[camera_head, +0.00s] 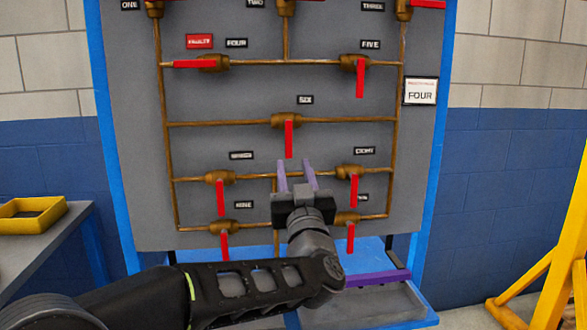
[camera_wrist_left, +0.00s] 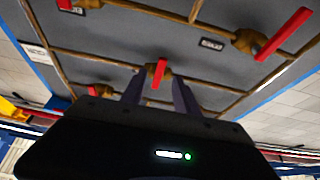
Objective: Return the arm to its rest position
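My left gripper (camera_head: 297,176) is in front of the lower middle of the grey panel (camera_head: 230,100), its purple fingers pointing up and apart with nothing between them. In the head view its tips sit just below the red handle of valve SIX (camera_head: 289,139), which hangs down. In the left wrist view a red valve handle (camera_wrist_left: 160,74) shows between the open fingers (camera_wrist_left: 158,90), and I cannot tell any contact. My left arm (camera_head: 240,285) reaches in from the lower left. My right gripper is not in view.
Pipes and several red-handled valves cover the panel, including valve FOUR (camera_head: 213,63) and valve FIVE (camera_head: 357,64). A blue frame (camera_head: 112,140) surrounds it. A grey table (camera_head: 40,247) with a yellow tray (camera_head: 32,212) stands left. A yellow stand (camera_head: 560,250) is at right.

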